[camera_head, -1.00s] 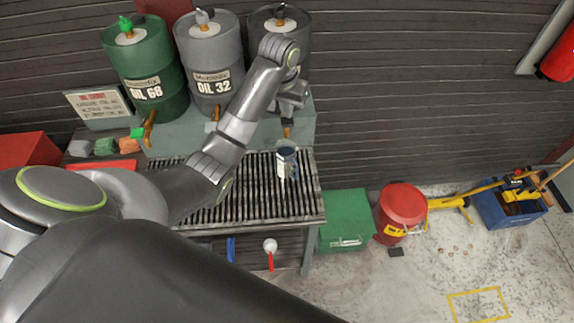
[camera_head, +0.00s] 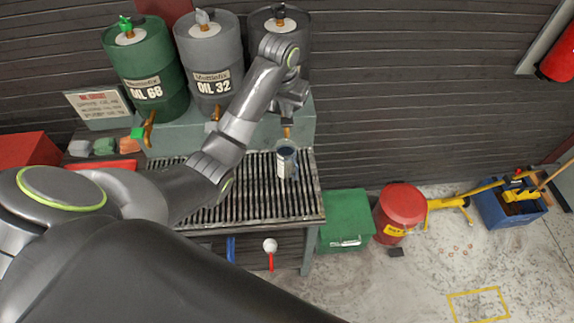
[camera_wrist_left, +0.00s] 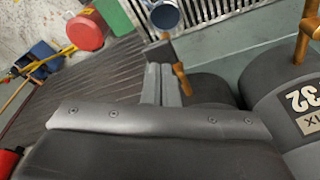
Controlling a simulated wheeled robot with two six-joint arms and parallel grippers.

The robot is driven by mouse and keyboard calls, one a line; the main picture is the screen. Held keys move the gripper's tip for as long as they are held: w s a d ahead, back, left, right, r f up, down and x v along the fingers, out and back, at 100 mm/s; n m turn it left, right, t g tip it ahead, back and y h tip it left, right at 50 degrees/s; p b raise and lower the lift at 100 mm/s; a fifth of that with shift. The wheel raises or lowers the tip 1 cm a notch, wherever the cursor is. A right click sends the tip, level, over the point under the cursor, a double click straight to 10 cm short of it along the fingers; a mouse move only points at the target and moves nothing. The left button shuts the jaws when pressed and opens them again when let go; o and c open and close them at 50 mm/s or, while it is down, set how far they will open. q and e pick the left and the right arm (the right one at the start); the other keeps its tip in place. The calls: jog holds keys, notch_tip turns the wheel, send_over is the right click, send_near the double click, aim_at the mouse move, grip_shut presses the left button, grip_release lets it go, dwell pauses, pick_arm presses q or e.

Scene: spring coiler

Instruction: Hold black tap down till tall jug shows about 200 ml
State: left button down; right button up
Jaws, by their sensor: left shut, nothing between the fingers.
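The tall jug (camera_head: 287,167) is a clear vessel with printed marks, standing upright on the slatted grate below the dark barrel's tap. It looks dark inside, but its level cannot be read. The brass spout (camera_head: 287,131) of that tap shows just above the jug. My left gripper (camera_head: 287,108) is at the tap, in front of the dark barrel, and hides most of it. In the left wrist view the shut fingers (camera_wrist_left: 160,82) lie beside the brass tap (camera_wrist_left: 182,78), with its black handle (camera_wrist_left: 157,48) at their tips. The jug's round mouth (camera_wrist_left: 164,15) lies beyond. My right gripper is out of view.
A green barrel (camera_head: 148,85) and a grey barrel (camera_head: 211,72) stand left of the dark barrel (camera_head: 260,30), with taps of their own. A green box (camera_head: 346,215) and a red bin (camera_head: 402,203) stand on the floor to the right. The grate (camera_head: 240,200) has bare room left of the jug.

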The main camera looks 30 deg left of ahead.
aim_at(287, 121)
pick_arm(q)
jog(key=shift+f, duration=0.2)
jog(key=shift+f, duration=1.25)
dwell(6.5)
